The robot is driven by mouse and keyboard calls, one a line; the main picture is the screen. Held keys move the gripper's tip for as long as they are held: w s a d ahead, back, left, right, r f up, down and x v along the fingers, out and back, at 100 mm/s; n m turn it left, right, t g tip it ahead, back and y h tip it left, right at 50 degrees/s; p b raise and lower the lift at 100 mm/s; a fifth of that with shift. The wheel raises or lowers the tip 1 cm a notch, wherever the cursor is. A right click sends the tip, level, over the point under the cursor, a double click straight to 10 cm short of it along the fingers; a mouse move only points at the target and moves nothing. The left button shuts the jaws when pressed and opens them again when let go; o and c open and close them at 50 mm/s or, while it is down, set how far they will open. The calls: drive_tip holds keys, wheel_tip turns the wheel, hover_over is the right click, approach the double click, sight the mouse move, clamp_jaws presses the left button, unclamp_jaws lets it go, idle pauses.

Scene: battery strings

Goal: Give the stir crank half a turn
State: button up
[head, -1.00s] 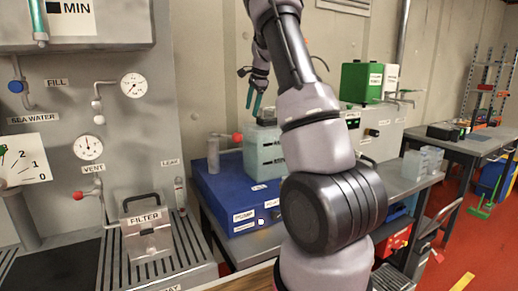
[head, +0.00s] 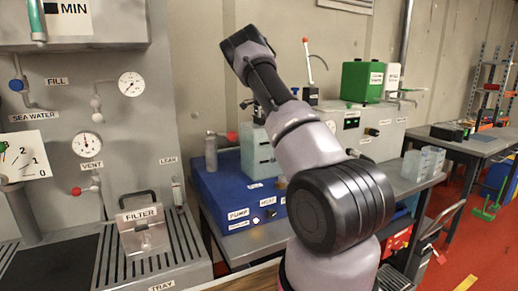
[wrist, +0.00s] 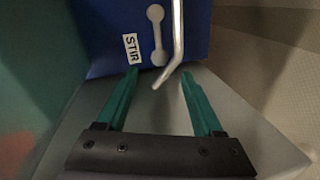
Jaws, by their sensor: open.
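In the wrist view, a blue face carries a white STIR label (wrist: 132,48). Beside the label is a pale grey bar with rounded ends (wrist: 157,36), which looks like the stir crank. A bent metal rod (wrist: 178,35) comes down in front, its lower end between my fingertips; I cannot tell whether it belongs to the crank. My gripper (wrist: 158,73) is open, with a green finger on each side of the rod end and no clear contact. In the head view my arm hides the gripper and crank.
The blue unit (head: 222,188) stands on a bench with a pale clear tank (head: 257,150) and a grey bottle (head: 211,151) on top. A green box (head: 361,81) stands behind. The filter (head: 141,225) and tray are at left. Clear containers (head: 423,163) stand at right.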

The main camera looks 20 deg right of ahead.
drive_tip(key=f, duration=0.2)
drive_tip(key=w+f, duration=0.1)
drive_tip(key=f, duration=0.4)
drive_tip(key=shift+w+d+f, duration=0.1)
drive_tip(key=shift+w+f, duration=0.15)
drive_tip(key=shift+f, duration=0.15)
drive_tip(key=shift+c, duration=0.2)
clamp_jaws()
idle(0.8)
